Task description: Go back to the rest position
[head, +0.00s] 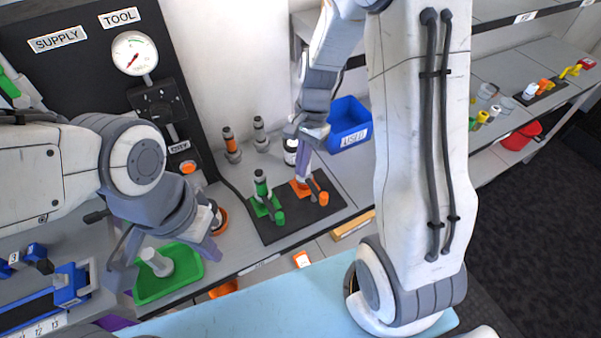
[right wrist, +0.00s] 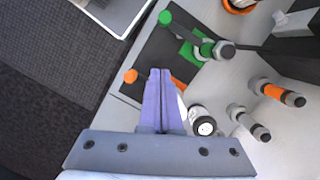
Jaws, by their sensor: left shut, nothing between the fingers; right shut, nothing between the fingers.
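My right gripper (head: 303,168) is shut and empty in the head view, pointing down over the back of the black mat (head: 291,231). Its purple fingers are pressed together in the right wrist view (right wrist: 160,95), with the mat and its orange fitting behind them. Near it in the head view are the orange fitting (head: 301,189) and the green fitting (head: 262,191) on the mat. My left gripper (head: 213,251) is shut, low at the left, beside the green tray (head: 190,285). Contact between its tip and the tray cannot be told.
A grey-white part (head: 157,262) stands in the green tray. The blue bin (head: 347,115) is behind my right gripper. The black panel (head: 91,53) with a gauge (head: 134,54) rises at back left. A blue fixture (head: 70,284) stands at far left. Several small parts stand behind the mat.

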